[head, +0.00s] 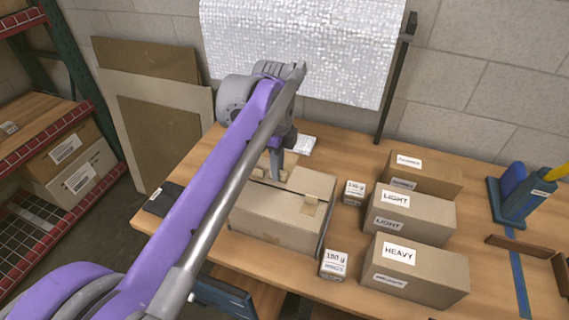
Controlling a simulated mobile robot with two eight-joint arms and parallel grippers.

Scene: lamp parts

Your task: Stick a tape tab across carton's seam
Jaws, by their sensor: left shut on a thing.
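The carton (265,218) is a closed brown box on the wooden table, with its top facing up. A tan tape tab (310,205) lies at the right part of its top, over the front edge. My left gripper (277,176) points down just above the back of the carton's top. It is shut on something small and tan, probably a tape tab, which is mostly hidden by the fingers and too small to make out. My purple arm covers the carton's left side. My right gripper is out of view.
Boxes labelled LIGHT (410,218) and HEAVY (415,272) stand to the right, with small labelled boxes (334,265) beside the carton. A blue tape dispenser (522,203) is at far right. A bubble-wrap sheet (300,45) hangs behind. Shelving (60,155) is at left.

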